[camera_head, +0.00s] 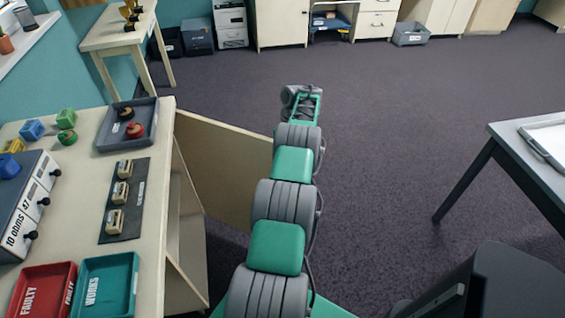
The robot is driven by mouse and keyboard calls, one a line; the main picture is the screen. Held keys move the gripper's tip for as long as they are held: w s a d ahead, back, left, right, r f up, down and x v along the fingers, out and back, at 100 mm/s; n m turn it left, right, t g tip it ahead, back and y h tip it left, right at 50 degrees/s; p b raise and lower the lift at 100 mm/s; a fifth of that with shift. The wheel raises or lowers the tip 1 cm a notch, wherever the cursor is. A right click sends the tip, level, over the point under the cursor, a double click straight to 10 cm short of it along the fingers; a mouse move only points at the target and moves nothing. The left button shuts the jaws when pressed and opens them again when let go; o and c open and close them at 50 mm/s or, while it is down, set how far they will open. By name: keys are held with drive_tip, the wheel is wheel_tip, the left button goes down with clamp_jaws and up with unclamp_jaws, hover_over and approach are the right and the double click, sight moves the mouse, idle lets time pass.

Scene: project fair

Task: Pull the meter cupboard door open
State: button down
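The meter cupboard (166,205) is the cream bench unit at the left. A cream door panel (222,165) stands swung out from its right side, reaching toward my arm. Its right edge is hidden behind my grey and green arm. Inside the cupboard, below the top, pale inner panels (187,230) show. The far end of my arm, with my gripper (301,98), is above the dark floor, beyond the door's free edge. The fingers are too small and foreshortened to tell whether they are open or shut. No contact with the door is visible there.
On the cupboard top are a meter box (22,205), a grey tray (112,140), a dark strip with several blocks (113,235), and red (42,295) and teal (105,297) trays. A grey table (505,130) and dark chair (510,285) stand right. The middle floor is clear.

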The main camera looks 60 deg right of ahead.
drive_tip(key=shift+d, duration=0.1)
idle(0.3)
drive_tip(key=c, duration=1.5)
unclamp_jaws()
